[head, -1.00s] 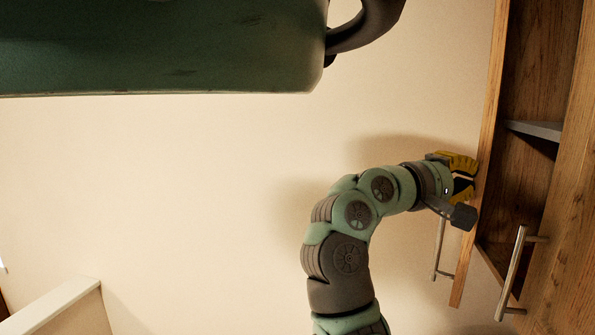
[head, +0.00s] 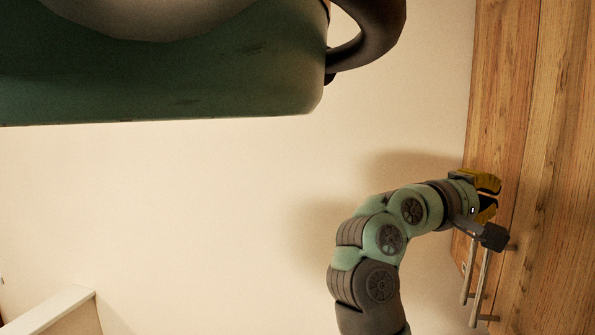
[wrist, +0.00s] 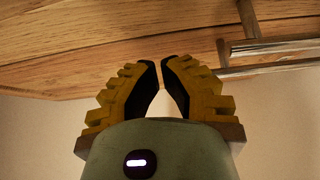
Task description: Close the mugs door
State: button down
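The cabinet's wooden doors fill the right of the head view. The left door (head: 495,120) now stands almost in line with the wooden panel beside it (head: 562,150). Which one is the mugs door cannot be told, as no mugs show. My gripper (head: 496,195) is against or very close to the left door's face, above the bar handles. In the wrist view my gripper (wrist: 160,62) has its yellow fingers drawn together, with a slim gap at the tips and nothing between them. The wooden door face (wrist: 110,45) lies just beyond the tips.
Two metal bar handles (head: 481,285) stand close together below my gripper, near my wrist. They also show at the right in the wrist view (wrist: 270,45). A pale wall (head: 220,200) and a low white ledge (head: 50,312) are at the left.

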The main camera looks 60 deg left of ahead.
jog(key=v, duration=1.2)
jog(key=shift+s+r, duration=0.1)
